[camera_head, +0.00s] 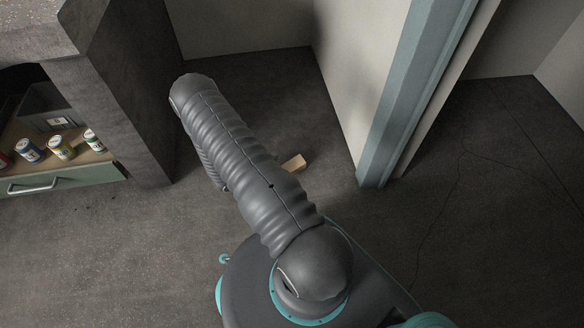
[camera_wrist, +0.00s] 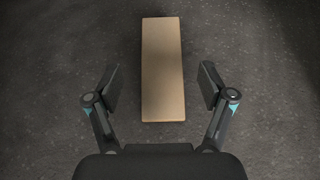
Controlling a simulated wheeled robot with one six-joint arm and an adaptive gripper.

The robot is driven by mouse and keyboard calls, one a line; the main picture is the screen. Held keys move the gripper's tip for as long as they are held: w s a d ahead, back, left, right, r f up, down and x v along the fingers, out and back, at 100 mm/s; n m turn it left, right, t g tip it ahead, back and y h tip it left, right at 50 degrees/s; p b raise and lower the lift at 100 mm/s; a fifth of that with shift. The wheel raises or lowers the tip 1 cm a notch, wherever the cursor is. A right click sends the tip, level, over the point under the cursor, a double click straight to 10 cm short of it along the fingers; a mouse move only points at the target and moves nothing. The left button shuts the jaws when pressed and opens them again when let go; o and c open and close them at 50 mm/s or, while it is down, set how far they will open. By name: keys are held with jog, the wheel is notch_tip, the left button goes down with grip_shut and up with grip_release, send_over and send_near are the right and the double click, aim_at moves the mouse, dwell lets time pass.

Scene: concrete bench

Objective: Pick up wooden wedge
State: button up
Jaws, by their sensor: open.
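The wooden wedge (camera_head: 294,163) lies on the dark floor, small and light brown, partly hidden behind my arm in the head view. In the wrist view the wedge (camera_wrist: 162,70) is a long tan block seen from above, upright in the picture. My gripper (camera_wrist: 160,88) is open, with one finger on each side of the wedge's near end. Gaps show between both fingers and the wedge, so neither touches it. The gripper is hidden behind my arm in the head view. I cannot tell its exact height above the floor.
A concrete bench (camera_head: 118,90) stands at the left, with a drawer (camera_head: 70,178) and several small jars (camera_head: 61,148) on a shelf. A blue-grey door frame (camera_head: 405,95) and a pale wall (camera_head: 352,60) stand right of the wedge. The floor (camera_head: 470,215) at the right is clear.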

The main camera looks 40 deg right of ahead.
aim_at(291, 166)
jog(key=shift+b+x, duration=0.35)
jog(key=shift+x, duration=2.5)
jog(key=shift+c, duration=0.2)
jog(key=c, duration=1.2)
